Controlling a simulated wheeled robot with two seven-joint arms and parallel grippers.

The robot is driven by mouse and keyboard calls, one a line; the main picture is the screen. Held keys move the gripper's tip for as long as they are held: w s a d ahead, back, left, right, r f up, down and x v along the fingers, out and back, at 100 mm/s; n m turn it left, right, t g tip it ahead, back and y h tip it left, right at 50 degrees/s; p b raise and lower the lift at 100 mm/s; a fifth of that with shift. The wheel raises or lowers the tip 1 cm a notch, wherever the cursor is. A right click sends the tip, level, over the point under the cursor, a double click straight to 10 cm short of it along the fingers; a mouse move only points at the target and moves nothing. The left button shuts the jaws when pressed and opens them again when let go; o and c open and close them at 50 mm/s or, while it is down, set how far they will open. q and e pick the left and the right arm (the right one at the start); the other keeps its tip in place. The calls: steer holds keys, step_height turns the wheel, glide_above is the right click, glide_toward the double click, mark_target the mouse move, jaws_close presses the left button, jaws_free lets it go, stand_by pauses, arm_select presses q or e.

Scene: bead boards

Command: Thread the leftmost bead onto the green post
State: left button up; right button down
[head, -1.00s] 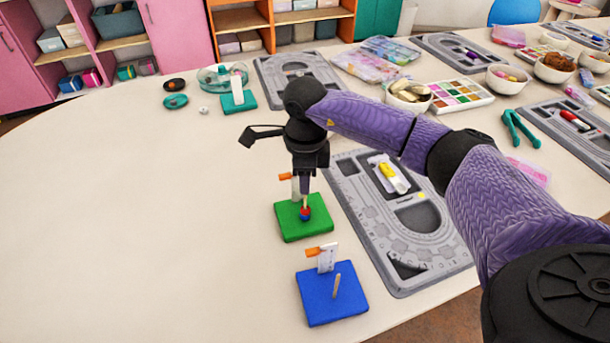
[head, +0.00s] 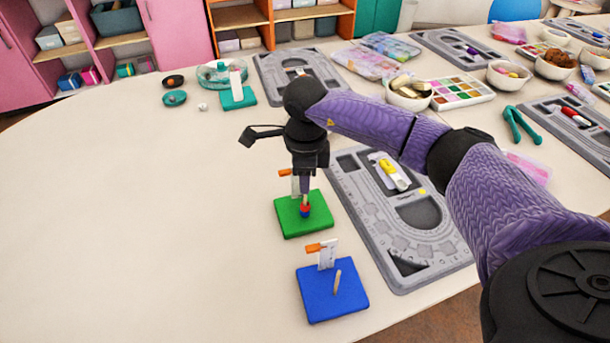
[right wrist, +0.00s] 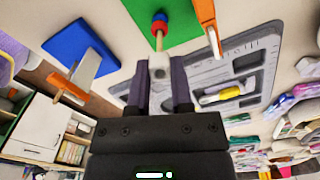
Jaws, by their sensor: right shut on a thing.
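The green board (head: 320,221) lies on the table with a thin wooden post, which shows in the right wrist view (right wrist: 159,42). A red bead and a blue bead (right wrist: 160,22) are stacked low on this post. My right gripper (head: 305,188) points down above the green board. In the right wrist view, its fingers (right wrist: 160,88) are shut on a pale grey-white bead (right wrist: 160,68). That bead lines up with the post's near end; whether the tip is inside its hole I cannot tell. My left gripper is not in view.
A blue board (head: 320,300) with a bare wooden post (head: 337,283) and a white card (head: 327,257) stands in front. A white card with an orange clip (head: 285,172) stands beside the green post. A grey bead tray (head: 370,215) lies right. Table is clear left.

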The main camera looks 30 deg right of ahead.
steer(key=shift+f, duration=0.15)
steer(key=shift+f+b, duration=0.6)
steer(key=shift+f, duration=0.25)
steer(key=shift+c, duration=2.2)
jaws_free()
